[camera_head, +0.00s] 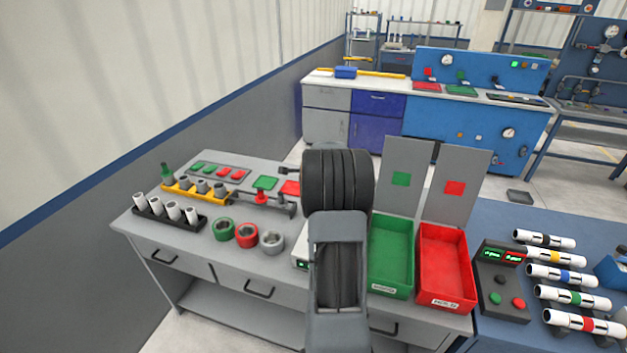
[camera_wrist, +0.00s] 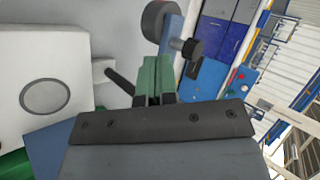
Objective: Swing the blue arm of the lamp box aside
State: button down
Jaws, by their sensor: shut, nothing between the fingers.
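In the wrist view my gripper (camera_wrist: 153,76) has its green fingers together with nothing between them. A light blue arm (camera_wrist: 171,38) stands just beyond the fingertips; it has a dark round disc (camera_wrist: 158,20) at its upper end and a black knob (camera_wrist: 191,48) on its right side. I cannot tell whether the fingers touch it. A white box with a grey round face (camera_wrist: 44,96) is at the left; I cannot tell if it is the lamp box. In the head view my own arm hides the gripper and the blue arm; a white box edge (camera_head: 300,251) shows beside it.
On the grey bench, a green bin (camera_head: 390,288) and a red bin (camera_head: 443,300) stand right of my arm. Several ring fittings (camera_head: 247,236) and a black pipe rack (camera_head: 168,222) are at the left. A control box (camera_head: 500,309) and several banded pipes (camera_head: 575,299) lie on the right table.

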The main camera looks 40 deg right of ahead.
jog(key=a+p+v, duration=0.1)
jog(key=p+v, duration=0.1)
jog(key=v, duration=0.8)
jog(key=shift+w+a, duration=0.25)
jog(key=shift+a, duration=0.05)
jog(key=shift+f, duration=0.1)
